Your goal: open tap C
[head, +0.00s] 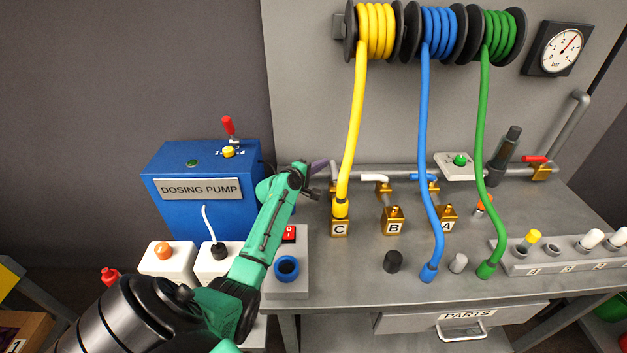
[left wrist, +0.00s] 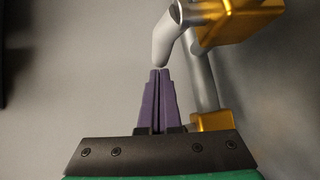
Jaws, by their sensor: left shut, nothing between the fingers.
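Tap C is the brass block (head: 339,229) with a "C" label, at the left of the row of taps on the workbench. The yellow hose (head: 352,140) runs down to its top. My left gripper (head: 328,165) reaches in from the left, just behind and above this block. In the left wrist view its purple fingers (left wrist: 159,72) are shut and empty. Their tips are at the rounded end of a grey handle (left wrist: 163,48); I cannot tell whether they touch it. Brass fittings (left wrist: 262,20) show beyond it. My right gripper is not in view.
Taps B (head: 392,227) and A (head: 446,224) stand to the right, with a blue hose (head: 425,140) and a green hose (head: 484,120) hanging nearby. The blue dosing pump (head: 200,215) stands to the left. A grey pipe (head: 510,172) runs along the wall behind the taps.

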